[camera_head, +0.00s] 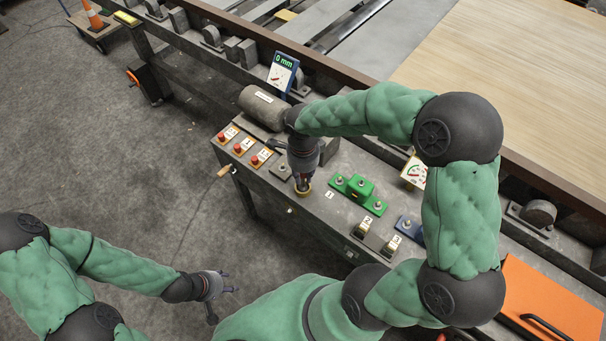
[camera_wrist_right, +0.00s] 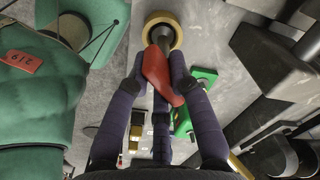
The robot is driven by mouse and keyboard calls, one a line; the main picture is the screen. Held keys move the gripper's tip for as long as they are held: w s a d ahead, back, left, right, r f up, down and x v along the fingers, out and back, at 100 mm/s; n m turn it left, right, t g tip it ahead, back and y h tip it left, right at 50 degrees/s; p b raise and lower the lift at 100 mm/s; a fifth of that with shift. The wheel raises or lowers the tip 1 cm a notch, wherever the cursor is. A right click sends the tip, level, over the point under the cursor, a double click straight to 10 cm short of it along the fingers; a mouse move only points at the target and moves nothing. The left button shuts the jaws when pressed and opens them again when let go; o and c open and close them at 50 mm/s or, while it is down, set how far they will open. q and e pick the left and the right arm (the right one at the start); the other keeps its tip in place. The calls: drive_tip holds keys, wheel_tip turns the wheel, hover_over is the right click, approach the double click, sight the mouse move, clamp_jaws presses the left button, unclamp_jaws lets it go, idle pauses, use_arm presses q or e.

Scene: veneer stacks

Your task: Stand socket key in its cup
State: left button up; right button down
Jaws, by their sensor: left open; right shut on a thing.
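The socket key has a red handle (camera_wrist_right: 160,75) and a dark shaft (camera_wrist_right: 160,36). My right gripper (camera_wrist_right: 158,82) is shut on the red handle in the right wrist view, with fingers on both sides. The shaft's far end overlaps the opening of the cup (camera_wrist_right: 175,22), a yellow ring on the grey bench top. I cannot tell whether the end is inside the cup or just above it. In the head view my right gripper (camera_head: 303,181) points down at the cup (camera_head: 304,192) and hides most of the key. My left gripper (camera_head: 229,286) is open and empty, away from the bench.
The grey bench (camera_head: 318,215) carries several red buttons (camera_head: 237,148) at left, a green block fixture (camera_head: 358,192) right of the cup, and a blue fixture (camera_head: 409,227). A grey motor cylinder (camera_head: 264,105) and a gauge sign (camera_head: 282,72) stand behind. An orange panel (camera_head: 550,300) lies at lower right.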

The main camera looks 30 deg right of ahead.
drive_tip(key=shift+f, duration=0.2)
drive_tip(key=c, duration=1.1)
unclamp_jaws()
drive_tip(key=shift+r, duration=0.15)
